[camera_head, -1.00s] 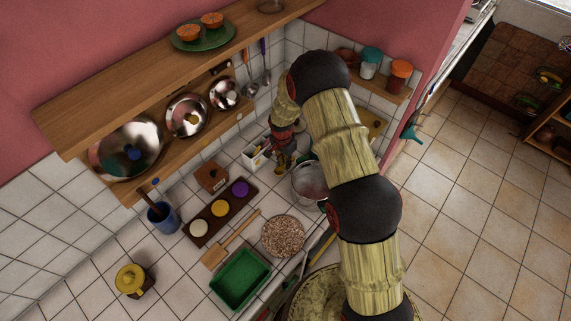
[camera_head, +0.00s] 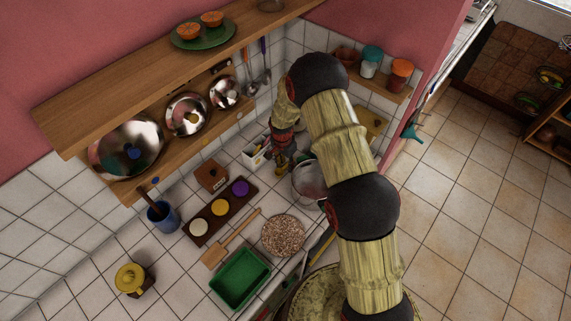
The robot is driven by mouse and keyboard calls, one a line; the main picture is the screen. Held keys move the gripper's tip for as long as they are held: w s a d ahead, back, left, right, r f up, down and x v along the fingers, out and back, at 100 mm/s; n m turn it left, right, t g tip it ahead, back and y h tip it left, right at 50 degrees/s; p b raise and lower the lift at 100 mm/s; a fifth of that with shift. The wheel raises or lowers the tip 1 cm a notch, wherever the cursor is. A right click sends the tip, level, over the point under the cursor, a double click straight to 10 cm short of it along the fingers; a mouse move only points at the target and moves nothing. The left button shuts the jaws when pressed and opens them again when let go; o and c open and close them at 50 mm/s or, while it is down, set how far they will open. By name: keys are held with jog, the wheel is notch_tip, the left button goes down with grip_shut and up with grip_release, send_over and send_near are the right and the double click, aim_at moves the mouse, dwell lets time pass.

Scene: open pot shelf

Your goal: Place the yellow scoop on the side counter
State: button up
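My gripper (camera_head: 281,166) is at the far end of my arm, small and dark, low over the white-tiled counter (camera_head: 185,275). It is between the white box (camera_head: 256,155) and the metal pot (camera_head: 309,180). A small yellow patch shows at its fingertips; I cannot tell whether this is the yellow scoop or part of the gripper. No scoop is clearly seen elsewhere, and whether the fingers are open or shut is too small to tell. My arm hides part of the counter to the right.
A dark tray with three coloured round pieces (camera_head: 220,209), a wooden spatula (camera_head: 230,239), a speckled round mat (camera_head: 283,236) and a green tray (camera_head: 241,277) lie in front. A blue cup (camera_head: 162,217) is at left. A wooden shelf (camera_head: 165,80) overhangs the back.

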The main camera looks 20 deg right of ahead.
jog(key=shift+r, duration=0.1)
jog(key=shift+w+r, duration=0.1)
jog(key=shift+r, duration=0.25)
notch_tip(320, 180, up, 12)
notch_tip(320, 180, up, 11)
jog(key=n, duration=0.2)
send_over(284, 167)
jog(key=s, duration=0.3)
jog(key=s+d+r+n+t, duration=0.1)
jog(key=s+r+n+t, duration=0.15)
jog(key=s+r, duration=0.75)
jog(key=s+r+n+t, duration=0.1)
jog(key=s+r+n, duration=0.2)
jog(key=s+r, duration=0.3)
jog(key=s+r+n+t, duration=0.1)
jog(key=s+r+n, duration=0.2)
jog(key=s, duration=1.2)
notch_tip(284, 167, up, 3)
jog(key=shift+s+f+n+y+b, duration=0.15)
jog(key=shift+s+n+y+b, duration=0.15)
jog(key=shift+s+n+y, duration=0.1)
jog(key=shift+d+f+t, duration=0.1)
jog(key=shift+t, duration=0.15)
